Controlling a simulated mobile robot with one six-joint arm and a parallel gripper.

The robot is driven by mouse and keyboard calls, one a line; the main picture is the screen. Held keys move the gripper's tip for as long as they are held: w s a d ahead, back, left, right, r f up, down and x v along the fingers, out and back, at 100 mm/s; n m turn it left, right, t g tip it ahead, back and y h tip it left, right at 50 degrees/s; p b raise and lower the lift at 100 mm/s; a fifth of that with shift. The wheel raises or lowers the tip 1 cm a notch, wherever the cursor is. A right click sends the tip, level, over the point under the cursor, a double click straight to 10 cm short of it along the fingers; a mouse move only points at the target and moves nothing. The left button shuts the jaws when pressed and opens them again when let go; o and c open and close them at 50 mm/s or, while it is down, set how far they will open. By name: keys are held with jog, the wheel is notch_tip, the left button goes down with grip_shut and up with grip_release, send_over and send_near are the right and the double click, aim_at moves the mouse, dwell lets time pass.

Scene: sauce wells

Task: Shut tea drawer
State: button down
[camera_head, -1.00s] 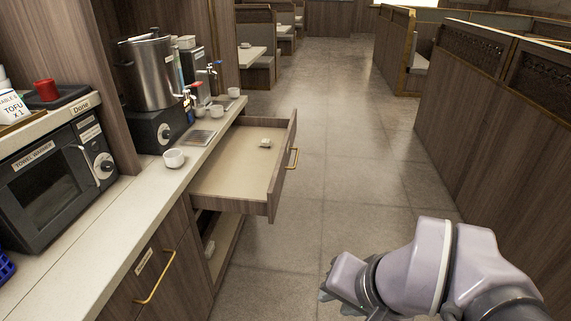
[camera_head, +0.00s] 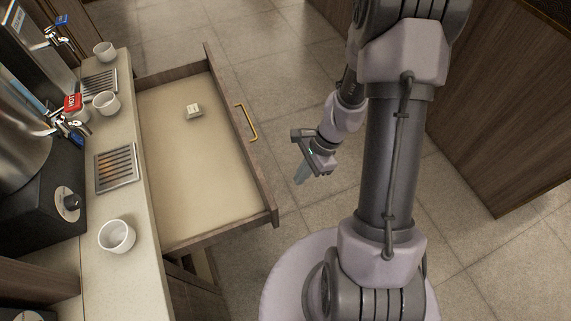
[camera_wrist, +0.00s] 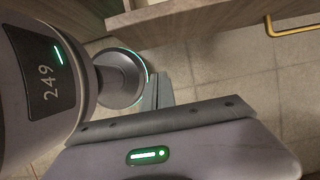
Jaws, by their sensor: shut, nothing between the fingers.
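The tea drawer (camera_head: 185,205) is pulled far out from under the counter, with a small pale packet-like item (camera_head: 194,110) lying inside. Its wooden front (camera_head: 240,150) faces right and carries a brass handle (camera_head: 247,122). The drawer front (camera_wrist: 195,22) and the handle (camera_wrist: 291,27) also show at the top of the wrist view. My gripper (camera_head: 301,174) is shut and empty. It is in front of the drawer face, to the right of it in the head view, apart from it and pointing downward. In the wrist view the gripper fingers (camera_wrist: 158,92) show below the drawer front.
The counter (camera_head: 125,200) holds white cups (camera_head: 116,236), drip trays (camera_head: 115,167) and dispensers with taps (camera_head: 62,118). A lower compartment (camera_head: 200,268) is partly visible beneath the drawer. Tiled floor (camera_head: 300,60) is clear beyond the drawer. A wooden partition (camera_head: 500,120) stands at the right.

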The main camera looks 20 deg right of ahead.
jog(key=a+f+b, duration=0.4)
jog(key=a+f, duration=0.2)
jog(key=shift+a+f+b, duration=0.3)
jog(key=shift+a+b, duration=0.05)
jog(key=shift+a, duration=0.05)
jog(key=shift+w, duration=0.15)
